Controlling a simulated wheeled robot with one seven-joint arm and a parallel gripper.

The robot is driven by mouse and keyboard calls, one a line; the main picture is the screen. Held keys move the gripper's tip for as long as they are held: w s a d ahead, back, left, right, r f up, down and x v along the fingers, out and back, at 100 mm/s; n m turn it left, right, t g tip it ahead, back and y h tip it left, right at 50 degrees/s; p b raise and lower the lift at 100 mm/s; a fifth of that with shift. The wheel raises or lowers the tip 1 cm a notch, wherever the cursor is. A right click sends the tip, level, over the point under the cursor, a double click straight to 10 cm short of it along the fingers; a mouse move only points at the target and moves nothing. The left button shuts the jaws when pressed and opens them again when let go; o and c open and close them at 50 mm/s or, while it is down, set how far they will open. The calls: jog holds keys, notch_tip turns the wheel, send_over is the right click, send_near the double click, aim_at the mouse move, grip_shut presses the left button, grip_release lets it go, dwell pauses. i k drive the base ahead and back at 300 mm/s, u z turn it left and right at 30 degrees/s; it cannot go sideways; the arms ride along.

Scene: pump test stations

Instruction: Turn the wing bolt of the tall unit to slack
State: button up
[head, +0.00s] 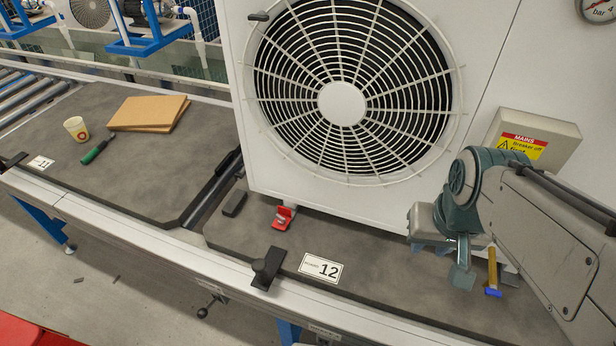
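The tall unit (225,60) is a white cabinet with a large round fan grille, standing on the dark pallet marked 12. A small red fitting (283,217) sits at its lower left foot. No wing bolt can be clearly made out; I cannot tell whether the red fitting carries it. My gripper (461,278) is at the lower right, in front of the unit's lower right corner and low over the pallet. It is well to the right of the red fitting. Its fingers overlap in this view, so their opening is unclear. My wrist hides part of the unit's lower right.
A yellow-handled tool with a blue end (493,272) stands or lies just right of my gripper. A black block (234,203) and a black stop (267,267) are near the pallet's left end. The left pallet holds a cup (76,129), a green-handled screwdriver (97,150) and brown boards (148,113).

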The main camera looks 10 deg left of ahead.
aim_at(281, 221)
jog(key=u, duration=0.05)
jog(key=k, duration=0.75)
jog(key=u, duration=0.75)
jog(key=i, duration=0.5)
